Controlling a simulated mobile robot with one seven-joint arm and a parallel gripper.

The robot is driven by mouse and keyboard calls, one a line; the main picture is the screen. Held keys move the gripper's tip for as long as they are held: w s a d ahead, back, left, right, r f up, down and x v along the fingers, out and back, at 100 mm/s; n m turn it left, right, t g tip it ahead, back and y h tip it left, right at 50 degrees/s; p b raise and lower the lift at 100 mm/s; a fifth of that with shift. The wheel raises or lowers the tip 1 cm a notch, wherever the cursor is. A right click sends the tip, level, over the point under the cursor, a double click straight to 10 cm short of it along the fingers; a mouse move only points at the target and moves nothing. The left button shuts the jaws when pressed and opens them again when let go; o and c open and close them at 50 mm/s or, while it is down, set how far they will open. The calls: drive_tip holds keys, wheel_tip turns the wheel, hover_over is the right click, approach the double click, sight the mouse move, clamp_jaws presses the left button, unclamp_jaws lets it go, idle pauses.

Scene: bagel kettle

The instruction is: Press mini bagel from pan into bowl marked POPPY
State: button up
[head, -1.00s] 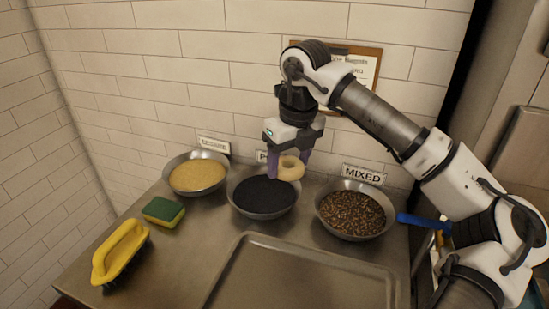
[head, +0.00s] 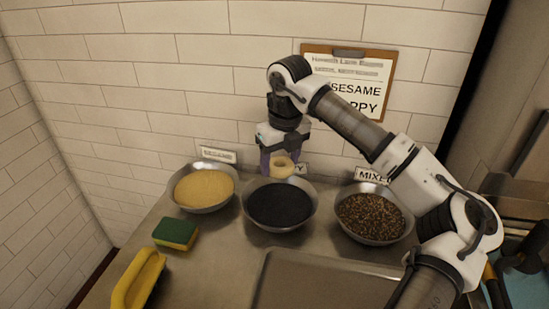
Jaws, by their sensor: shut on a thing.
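A pale mini bagel (head: 284,164) is held between the purple fingers of my gripper (head: 279,163). It hangs above the back part of the middle bowl, clear of the dark seeds. The middle metal bowl (head: 311,218) holds black seeds (head: 279,203) with a fairly flat surface. Its label (head: 301,168) is mostly hidden behind the gripper and bagel; only a final "Y" shows. The metal pan (head: 330,284) lies at the front, and the part of it in view is empty.
A bowl of pale seeds (head: 204,188) stands left and a bowl of mixed seeds (head: 370,217) right, by the MIXED label (head: 373,175). A green and yellow sponge (head: 176,234) and a yellow-handled brush (head: 138,280) lie at left. A clipboard (head: 349,84) is on the wall.

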sight(279, 203)
drive_tip(key=shift+d+f+b, duration=0.1)
drive_tip(key=shift+f+b, duration=3.35)
drive_tip(key=shift+f, duration=1.65)
drive_tip(key=shift+f+b, duration=0.4)
wheel_tip(279, 203, up, 10)
drive_tip(key=p, duration=0.5)
drive_tip(key=shift+p, duration=0.3)
